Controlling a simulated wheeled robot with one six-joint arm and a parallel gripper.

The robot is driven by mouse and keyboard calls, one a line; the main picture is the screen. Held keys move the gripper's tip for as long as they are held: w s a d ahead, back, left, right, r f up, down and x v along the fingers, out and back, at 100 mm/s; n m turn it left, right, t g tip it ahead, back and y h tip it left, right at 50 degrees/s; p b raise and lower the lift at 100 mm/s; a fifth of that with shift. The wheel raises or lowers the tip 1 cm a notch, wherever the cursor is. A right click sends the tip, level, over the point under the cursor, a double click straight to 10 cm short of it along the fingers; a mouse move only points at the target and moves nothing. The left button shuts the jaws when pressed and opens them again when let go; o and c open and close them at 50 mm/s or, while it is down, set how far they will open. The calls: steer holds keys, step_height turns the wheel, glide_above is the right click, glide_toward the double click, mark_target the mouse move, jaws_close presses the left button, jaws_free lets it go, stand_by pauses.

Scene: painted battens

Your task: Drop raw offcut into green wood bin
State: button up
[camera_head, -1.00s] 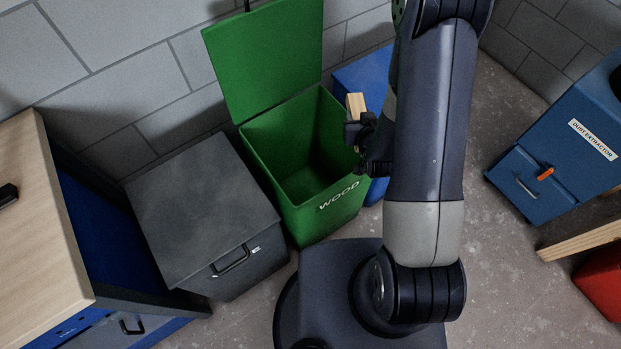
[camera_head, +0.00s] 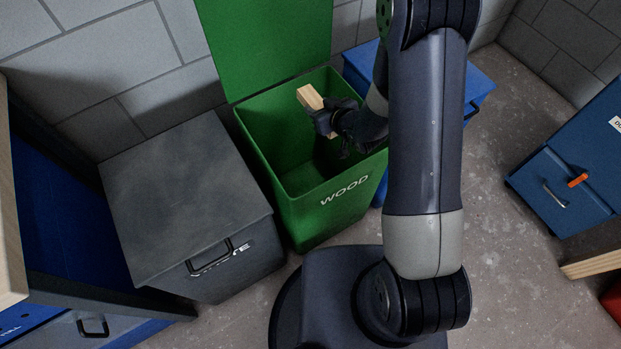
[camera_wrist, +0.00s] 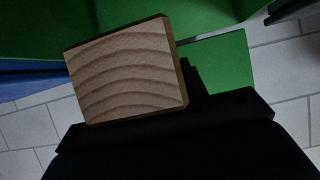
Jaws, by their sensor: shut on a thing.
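The raw offcut (camera_head: 310,97) is a short pale block of bare wood. It is held in my gripper (camera_head: 325,116), whose dark jaws are shut on it. In the wrist view the end grain of the offcut (camera_wrist: 125,70) faces the camera, with my gripper (camera_wrist: 165,118) below and beside it. The green wood bin (camera_head: 345,207) has its lid (camera_head: 265,45) raised and "WOOD" printed on its front. In the head view my gripper and the offcut appear over the bin's open mouth. The part of the bin floor behind my gripper is hidden.
A closed grey bin (camera_head: 185,195) stands left of the green bin. A blue bin (camera_head: 480,88) stands to its right, partly behind my arm. A workbench (camera_head: 12,230) is at the left edge. A blue dust extractor (camera_head: 560,195) is at the right. Grey block walls stand behind.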

step_height(320, 180, down, 5)
steer(key=b, duration=0.2)
steer(key=shift+b, duration=0.4)
steer(key=o, duration=1.1)
steer(key=v, duration=1.1)
steer(key=shift+p, duration=0.3)
steer(key=shift+f, duration=0.1)
